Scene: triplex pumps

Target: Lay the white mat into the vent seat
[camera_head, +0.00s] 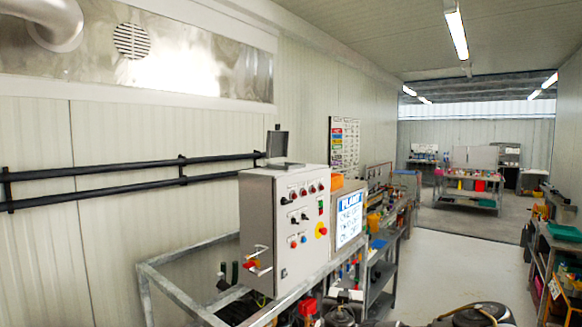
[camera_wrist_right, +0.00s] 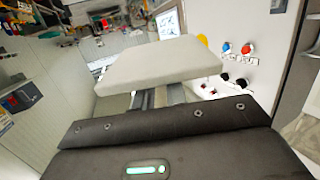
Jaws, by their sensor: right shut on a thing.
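The white mat (camera_wrist_right: 160,65) is a thick pale slab with rounded corners in the right wrist view. My right gripper (camera_wrist_right: 158,97) is shut on it; the mat hides most of the fingertips. The mat is held in the air near the face of the control cabinet. On the cabinet top in the head view is a grey flat piece with an upright dark plate (camera_head: 278,144). I cannot tell whether this is the vent seat. A round slotted vent (camera_head: 131,41) is high on the left wall. My left gripper is in neither view.
The control cabinet (camera_head: 283,225) with knobs and buttons stands on a metal frame (camera_head: 160,285); its panel also shows in the right wrist view (camera_wrist_right: 233,70).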

